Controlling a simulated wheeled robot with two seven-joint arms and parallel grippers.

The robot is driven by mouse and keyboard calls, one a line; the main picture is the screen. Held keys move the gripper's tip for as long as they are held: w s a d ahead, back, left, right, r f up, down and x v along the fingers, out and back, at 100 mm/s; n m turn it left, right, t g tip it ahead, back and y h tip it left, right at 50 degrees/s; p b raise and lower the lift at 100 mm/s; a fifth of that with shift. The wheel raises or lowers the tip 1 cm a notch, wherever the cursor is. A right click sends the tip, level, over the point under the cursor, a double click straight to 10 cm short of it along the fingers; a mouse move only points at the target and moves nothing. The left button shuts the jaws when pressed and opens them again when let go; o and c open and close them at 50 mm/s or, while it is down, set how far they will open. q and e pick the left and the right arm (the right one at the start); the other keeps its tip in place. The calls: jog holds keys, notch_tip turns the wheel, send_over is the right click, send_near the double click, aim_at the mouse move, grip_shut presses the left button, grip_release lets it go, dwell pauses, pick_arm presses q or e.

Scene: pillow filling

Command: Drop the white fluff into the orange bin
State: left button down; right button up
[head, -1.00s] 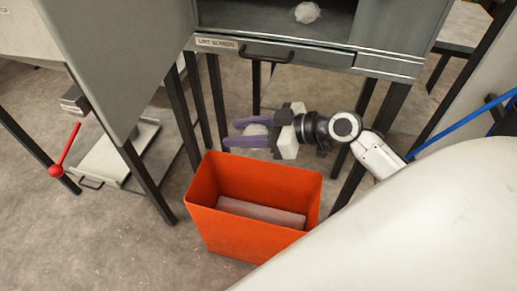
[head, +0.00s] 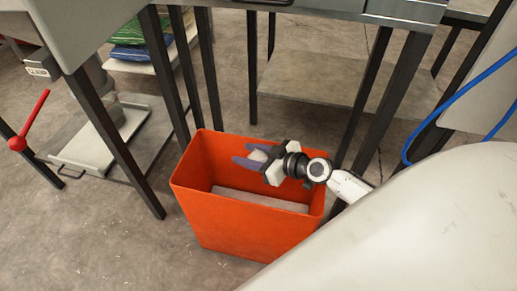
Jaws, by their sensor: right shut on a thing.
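The orange bin (head: 235,228) stands upright on the floor in the middle of the head view, open at the top. My right gripper (head: 250,158) comes in from the right and is over the bin's back part, its purple fingers pointing left. It is shut on a small piece of white fluff (head: 259,154), partly hidden between the fingers. From this angle I cannot tell whether the fingers are above the rim or just below it. My left gripper is not in view.
A pale flat bar-like surface (head: 262,201) shows inside the bin. Dark metal legs (head: 208,75) of a machine stand close behind the bin. A red lever (head: 28,125) is at the left, and folded green and blue cloths (head: 140,38) lie on a shelf behind.

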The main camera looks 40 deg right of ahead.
pick_arm(q)
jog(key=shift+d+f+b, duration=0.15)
jog(key=shift+b, duration=0.4)
pick_arm(e)
notch_tip(320, 180, down, 2)
jog(key=shift+f, duration=0.1)
jog(key=o, duration=1.1)
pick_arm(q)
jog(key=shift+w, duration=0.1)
pick_arm(e)
jog(key=v, duration=1)
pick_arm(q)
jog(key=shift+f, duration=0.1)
pick_arm(e)
jog(key=shift+s, duration=0.1)
